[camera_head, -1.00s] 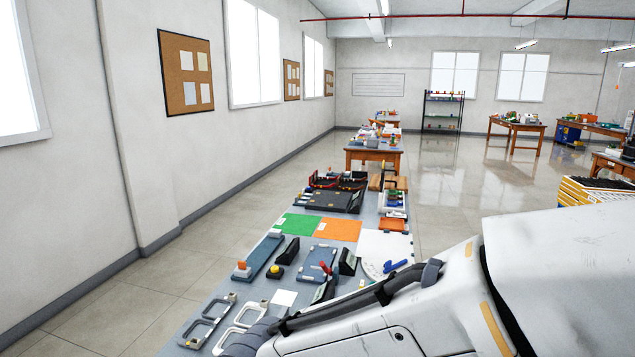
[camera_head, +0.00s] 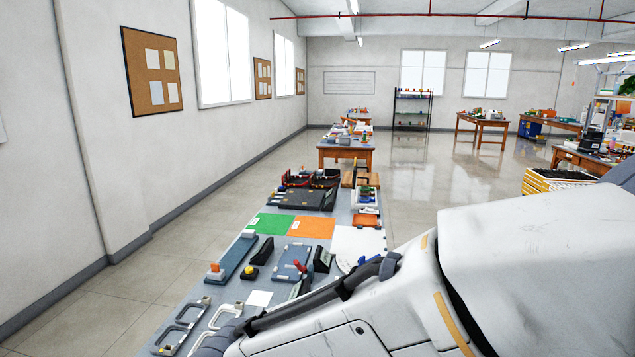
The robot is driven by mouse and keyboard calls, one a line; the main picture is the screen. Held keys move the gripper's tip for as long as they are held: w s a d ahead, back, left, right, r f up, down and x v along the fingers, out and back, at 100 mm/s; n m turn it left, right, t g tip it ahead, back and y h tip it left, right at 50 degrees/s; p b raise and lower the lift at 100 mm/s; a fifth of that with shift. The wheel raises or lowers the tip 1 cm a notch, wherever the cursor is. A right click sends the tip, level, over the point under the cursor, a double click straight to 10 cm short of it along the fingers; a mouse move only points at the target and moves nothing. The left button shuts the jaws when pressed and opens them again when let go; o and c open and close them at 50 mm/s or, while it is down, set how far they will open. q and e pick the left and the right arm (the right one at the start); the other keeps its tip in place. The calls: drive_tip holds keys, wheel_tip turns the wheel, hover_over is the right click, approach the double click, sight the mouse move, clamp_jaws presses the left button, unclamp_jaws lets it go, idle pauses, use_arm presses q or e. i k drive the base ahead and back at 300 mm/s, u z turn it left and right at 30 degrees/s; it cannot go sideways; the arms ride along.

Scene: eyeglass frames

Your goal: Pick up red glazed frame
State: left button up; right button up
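I cannot make out a red glazed frame in the head view. Two pale, empty frame-shaped pieces, a grey one (camera_head: 163,350) and a white one (camera_head: 211,325), lie at the near left end of the long bench (camera_head: 190,290). A small red part (camera_head: 299,265) stands by a blue-grey fixture on the bench, too small to identify. My white arm covers the lower right and hides part of the bench. Neither of my grippers shows in the view.
Green (camera_head: 270,223) and orange (camera_head: 312,227) mats lie mid-bench, with a dark tray (camera_head: 307,199) beyond. A yellow-topped button box (camera_head: 250,271) and a blue rail fixture (camera_head: 235,258) stand nearer. Open floor (camera_head: 170,235) lies left of the bench, along the wall.

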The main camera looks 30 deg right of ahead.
sight(284, 177)
drive_tip(key=u, duration=1.35)
drive_tip(key=i, duration=4.35)
drive_tip(key=z, duration=2.7)
drive_tip(key=i, duration=1.6)
drive_tip(key=u, duration=0.05)
